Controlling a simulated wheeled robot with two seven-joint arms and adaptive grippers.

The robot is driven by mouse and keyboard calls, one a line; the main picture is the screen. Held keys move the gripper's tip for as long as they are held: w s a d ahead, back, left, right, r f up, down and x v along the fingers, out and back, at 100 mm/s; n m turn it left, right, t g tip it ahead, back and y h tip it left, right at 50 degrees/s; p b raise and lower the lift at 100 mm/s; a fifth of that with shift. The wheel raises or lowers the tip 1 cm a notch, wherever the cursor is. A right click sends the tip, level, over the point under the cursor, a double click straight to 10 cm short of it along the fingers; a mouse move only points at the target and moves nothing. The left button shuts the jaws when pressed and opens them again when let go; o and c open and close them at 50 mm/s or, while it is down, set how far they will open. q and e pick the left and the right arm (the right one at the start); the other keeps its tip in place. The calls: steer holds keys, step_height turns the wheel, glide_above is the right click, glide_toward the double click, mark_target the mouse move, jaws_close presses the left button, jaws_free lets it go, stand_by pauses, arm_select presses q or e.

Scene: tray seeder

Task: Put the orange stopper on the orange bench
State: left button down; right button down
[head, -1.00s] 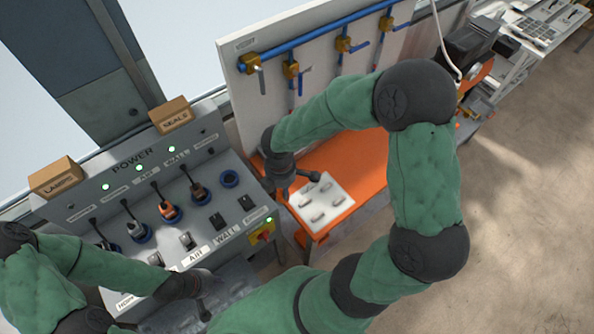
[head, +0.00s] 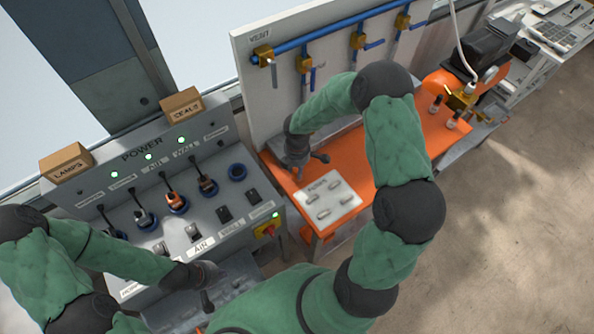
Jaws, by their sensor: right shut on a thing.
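The orange bench (head: 392,178) stands right of the grey power panel, with open surface on its top. My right gripper (head: 309,167) is over the bench's left part, just behind the white board. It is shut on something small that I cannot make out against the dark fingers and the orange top. I cannot pick out the orange stopper with certainty. My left gripper (head: 206,297) hangs low in front of the power panel, and its finger opening is too small to tell.
A white board (head: 318,218) with several small metal pieces lies on the bench's near left end. The power panel (head: 135,190) holds plugs and switches. A panel with blue pipe and valves (head: 262,52) rises behind the bench. An orange machine (head: 455,88) stands at the bench's right.

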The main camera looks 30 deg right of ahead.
arm_select(q)
steer(key=shift+f, duration=0.1)
arm_select(e)
steer(key=shift+f, duration=0.75)
arm_select(q)
steer(key=shift+f, duration=0.2)
arm_select(e)
steer(key=shift+f, duration=0.15)
steer(key=c, duration=0.9)
jaws_free()
arm_select(q)
steer(key=shift+r, duration=0.1)
